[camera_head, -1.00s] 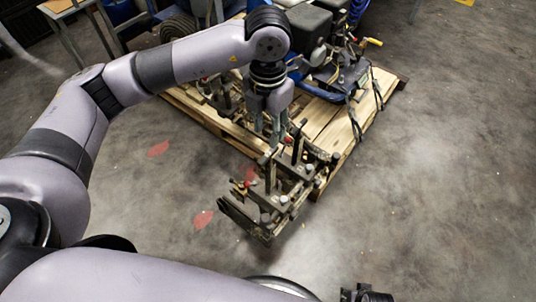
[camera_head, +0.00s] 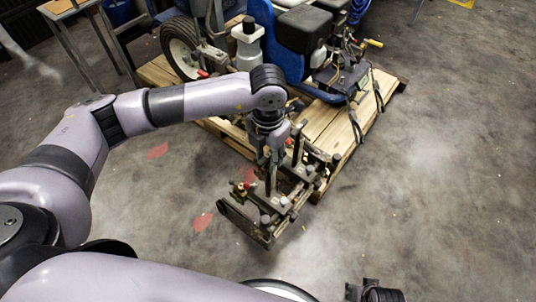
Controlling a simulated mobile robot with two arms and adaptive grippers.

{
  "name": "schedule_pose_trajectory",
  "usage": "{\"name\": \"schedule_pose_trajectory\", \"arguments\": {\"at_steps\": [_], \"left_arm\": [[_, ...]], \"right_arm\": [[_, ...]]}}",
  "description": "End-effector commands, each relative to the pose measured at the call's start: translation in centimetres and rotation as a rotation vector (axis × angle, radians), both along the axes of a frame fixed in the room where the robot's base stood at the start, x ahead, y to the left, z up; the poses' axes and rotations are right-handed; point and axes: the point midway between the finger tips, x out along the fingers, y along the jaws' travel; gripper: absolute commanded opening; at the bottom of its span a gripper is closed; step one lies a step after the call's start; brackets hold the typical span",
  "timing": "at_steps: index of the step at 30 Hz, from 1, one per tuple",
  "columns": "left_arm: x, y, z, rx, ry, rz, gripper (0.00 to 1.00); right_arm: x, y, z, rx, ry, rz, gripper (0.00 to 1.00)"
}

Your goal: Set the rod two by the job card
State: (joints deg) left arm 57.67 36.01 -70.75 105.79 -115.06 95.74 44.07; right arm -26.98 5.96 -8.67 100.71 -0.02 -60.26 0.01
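The line striper (camera_head: 305,32) stands on a wooden pallet (camera_head: 325,118). A dark metal bracket assembly (camera_head: 262,222) with small red and yellow knobs sticks out from its near side, past the pallet's edge. Upright dark posts (camera_head: 297,148) rise from the assembly; I cannot tell which is rod two. My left gripper (camera_head: 270,172) points down over the assembly, its fingers among the posts. Whether the fingers touch or hold anything is hidden at this size. My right gripper (camera_head: 374,292) shows only partly at the bottom edge. No job card can be made out.
A wheel (camera_head: 181,47) and a white bottle with a black cap (camera_head: 248,45) are at the striper's left. A table (camera_head: 62,8) stands at the upper left. Concrete floor with red marks (camera_head: 203,221) is open in front and to the right.

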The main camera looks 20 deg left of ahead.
Motion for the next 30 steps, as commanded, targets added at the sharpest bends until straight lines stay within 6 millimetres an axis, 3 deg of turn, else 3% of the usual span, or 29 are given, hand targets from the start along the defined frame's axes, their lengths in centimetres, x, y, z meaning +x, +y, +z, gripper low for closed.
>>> {"name": "schedule_pose_trajectory", "arguments": {"at_steps": [14, 30], "left_arm": [[0.01, -0.01, 0.05, 0.000, 0.000, 0.000, 0.00], [0.01, -0.04, 0.07, -0.001, 0.000, 0.000, 0.00]], "right_arm": [[0.00, 0.01, -0.01, 0.000, 0.000, 0.000, 0.38], [-0.01, 0.00, -0.02, 0.000, 0.000, 0.000, 0.38]]}}
